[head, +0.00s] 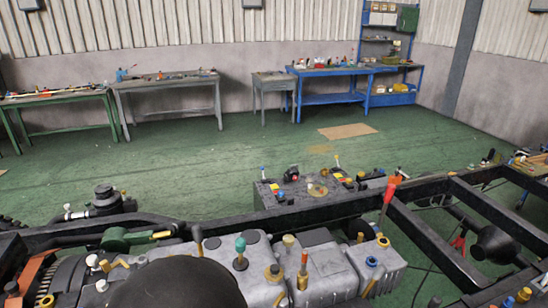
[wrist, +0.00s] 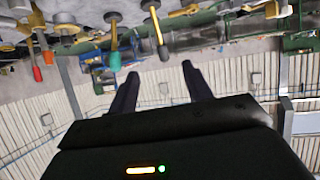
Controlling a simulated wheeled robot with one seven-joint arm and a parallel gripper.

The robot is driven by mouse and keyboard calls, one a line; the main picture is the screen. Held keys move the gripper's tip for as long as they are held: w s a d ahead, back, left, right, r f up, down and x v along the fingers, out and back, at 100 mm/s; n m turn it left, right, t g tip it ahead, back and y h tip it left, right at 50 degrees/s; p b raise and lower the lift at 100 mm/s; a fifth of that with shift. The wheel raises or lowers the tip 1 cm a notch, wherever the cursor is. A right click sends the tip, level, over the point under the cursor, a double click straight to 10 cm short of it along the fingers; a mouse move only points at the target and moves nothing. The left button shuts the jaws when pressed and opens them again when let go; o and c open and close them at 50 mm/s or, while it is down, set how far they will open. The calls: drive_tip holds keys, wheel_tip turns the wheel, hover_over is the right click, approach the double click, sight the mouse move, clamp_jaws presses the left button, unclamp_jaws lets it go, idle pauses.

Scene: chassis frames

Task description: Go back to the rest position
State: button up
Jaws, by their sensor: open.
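My gripper (wrist: 160,69) shows in the wrist view, its two dark fingers apart with nothing between them. The wrist picture is upside down, with wall panels low and the engine parts along the top. A green-capped tool (wrist: 114,38) and a tool with a brass shaft (wrist: 156,30) show beyond the fingertips, apart from them. In the head view I cannot make out the gripper. The grey engine block (head: 330,262) fills the lower middle, with several tools standing on it, among them a teal-capped one (head: 240,252) and an orange-handled one (head: 303,268).
The black chassis frame (head: 435,238) runs across the front and right. A dark box of small parts (head: 265,198) stands behind its near rail. A grey bench (head: 165,84) and a blue bench (head: 330,72) line the back wall. The green floor (head: 220,160) between is mostly clear.

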drive_tip(key=w+d+g, duration=0.3)
drive_tip(key=d, duration=0.5)
drive_tip(key=w+d+g, duration=0.2)
drive_tip(key=w+d, duration=0.1)
drive_tip(key=d, duration=0.6)
drive_tip(key=s+d+g, duration=0.1)
drive_tip(key=s+d, duration=0.2)
drive_tip(key=d, duration=0.3)
drive_tip(key=s+d+m+g+h, duration=0.1)
drive_tip(key=s+d+g, duration=0.1)
drive_tip(key=s+d, duration=0.2)
drive_tip(key=s+d+g, duration=0.2)
drive_tip(key=s+d, duration=0.1)
drive_tip(key=d, duration=0.6)
drive_tip(key=shift+s+d+m+h, duration=0.25)
drive_tip(key=shift+s+m+h, duration=0.05)
drive_tip(key=shift+m, duration=0.1)
drive_tip(key=shift+w+f, duration=0.1)
drive_tip(key=shift+w, duration=0.15)
drive_tip(key=shift+s+a, duration=0.2)
